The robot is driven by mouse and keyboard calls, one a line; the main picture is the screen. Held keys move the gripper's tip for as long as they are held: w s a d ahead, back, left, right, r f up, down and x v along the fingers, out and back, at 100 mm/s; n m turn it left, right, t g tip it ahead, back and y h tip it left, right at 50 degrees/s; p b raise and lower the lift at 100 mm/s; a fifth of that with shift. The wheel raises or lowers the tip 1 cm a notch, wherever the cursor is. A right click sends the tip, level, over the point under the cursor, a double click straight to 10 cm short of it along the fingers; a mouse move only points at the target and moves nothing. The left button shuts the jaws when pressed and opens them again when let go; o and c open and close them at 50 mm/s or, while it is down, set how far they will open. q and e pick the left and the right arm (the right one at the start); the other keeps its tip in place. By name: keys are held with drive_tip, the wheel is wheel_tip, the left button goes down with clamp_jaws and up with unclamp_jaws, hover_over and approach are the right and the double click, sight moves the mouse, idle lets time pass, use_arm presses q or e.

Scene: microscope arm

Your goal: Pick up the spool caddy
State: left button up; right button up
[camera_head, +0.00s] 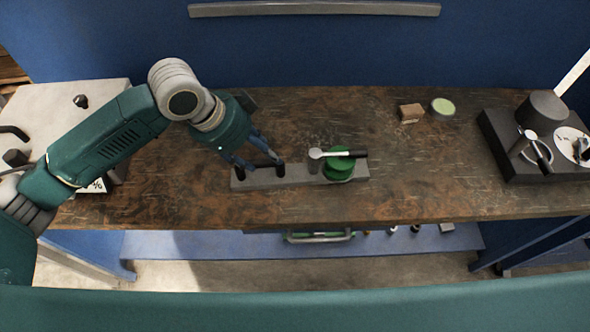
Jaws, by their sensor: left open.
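A long grey holder with green round pieces, which looks like the spool caddy (297,178), lies near the front edge of the wooden bench. The green spool-like pieces (338,172) sit at its right end. A hammer-like tool with a pale head and dark handle (345,154) lies across them. My left gripper (258,166) is open over the caddy's left end, its two fingers apart and pointing down toward it. I cannot tell whether the fingers touch the caddy. My right gripper is not in view.
The wooden bench (440,180) is clear to the right of the caddy. A small brown block (411,113) and a pale green round item (443,106) lie farther back. A dark tray (520,172) bearing several items stands at right. A blue panel rises behind.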

sight(269, 162)
use_arm(q)
drive_tip(key=x, duration=0.1)
drive_tip(key=p+x, duration=0.1)
drive_tip(key=x, duration=0.1)
drive_tip(key=shift+s+d+f, duration=0.1)
drive_tip(key=shift+s+f, duration=0.25)
drive_tip(key=shift+f, duration=0.3)
drive_tip(key=shift+w+d+f, duration=0.1)
drive_tip(key=shift+w+f, duration=0.05)
drive_tip(key=c, duration=1.3)
drive_tip(key=shift+w, duration=0.1)
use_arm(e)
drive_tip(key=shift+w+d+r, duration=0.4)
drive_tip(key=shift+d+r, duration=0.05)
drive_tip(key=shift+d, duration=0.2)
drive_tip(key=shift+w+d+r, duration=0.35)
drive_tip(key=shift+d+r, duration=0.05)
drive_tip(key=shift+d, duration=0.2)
